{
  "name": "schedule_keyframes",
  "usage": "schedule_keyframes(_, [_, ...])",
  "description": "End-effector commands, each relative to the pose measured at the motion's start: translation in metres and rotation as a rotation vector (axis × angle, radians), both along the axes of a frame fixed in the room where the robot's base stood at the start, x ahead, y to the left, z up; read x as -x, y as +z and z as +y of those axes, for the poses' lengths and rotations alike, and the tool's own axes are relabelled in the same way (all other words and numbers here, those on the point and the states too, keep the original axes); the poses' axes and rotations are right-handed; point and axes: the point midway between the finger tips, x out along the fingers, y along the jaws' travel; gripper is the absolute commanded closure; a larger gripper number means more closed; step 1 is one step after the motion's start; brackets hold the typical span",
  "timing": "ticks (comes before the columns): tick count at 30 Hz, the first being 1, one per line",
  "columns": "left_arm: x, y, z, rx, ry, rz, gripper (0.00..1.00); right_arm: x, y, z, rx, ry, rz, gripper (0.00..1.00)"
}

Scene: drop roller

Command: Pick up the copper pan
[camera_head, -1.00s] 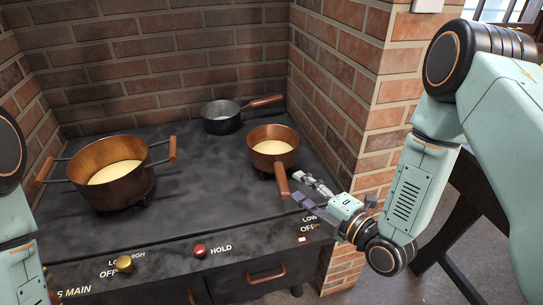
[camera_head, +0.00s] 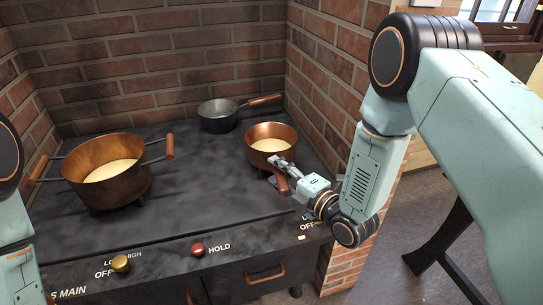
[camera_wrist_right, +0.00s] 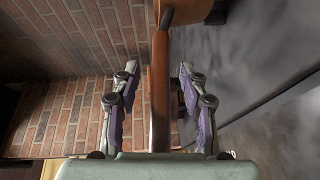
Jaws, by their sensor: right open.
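The copper pan (camera_head: 272,143) stands on the right of the dark stove top, with pale yellow contents. Its wooden handle (camera_head: 282,184) points toward the front edge. My right gripper (camera_head: 280,172) is at the handle, and its open fingers partly cover it. In the right wrist view the handle (camera_wrist_right: 160,85) runs between the two spread fingers of the right gripper (camera_wrist_right: 158,100), with a gap on each side. The pan's body (camera_wrist_right: 190,10) shows at the top edge there. Part of my left arm shows at the left edge of the head view; its gripper is out of frame.
A large two-handled copper pot (camera_head: 107,180) stands at the left of the stove. A small dark saucepan (camera_head: 218,122) is behind the copper pan. Brick walls (camera_head: 340,50) close in the back and right. A red knob (camera_head: 198,249) and brass knob (camera_head: 120,263) are on the front panel.

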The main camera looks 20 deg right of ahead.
Motion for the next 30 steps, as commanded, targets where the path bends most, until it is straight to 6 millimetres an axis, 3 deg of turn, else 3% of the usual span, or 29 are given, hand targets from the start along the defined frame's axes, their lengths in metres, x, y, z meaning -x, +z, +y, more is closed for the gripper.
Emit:
schedule_keyframes(3, [0.0, 0.0003, 0.0, 0.0, 0.0, 0.0, 0.42, 0.0002, 0.0003, -0.0003, 0.0, -0.001, 0.0, 0.57])
schedule_keyframes(18, [0.0, 0.0003, 0.0, 0.0, 0.0, 0.0, 0.42, 0.0004, 0.0002, -0.0004, 0.0, -0.001, 0.0, 0.99])
schedule_keyframes(30, [0.0, 0.0003, 0.0, 0.0, 0.0, 0.0, 0.42, 0.0003, 0.0002, -0.0007, 0.0, -0.002, 0.0, 1.0])
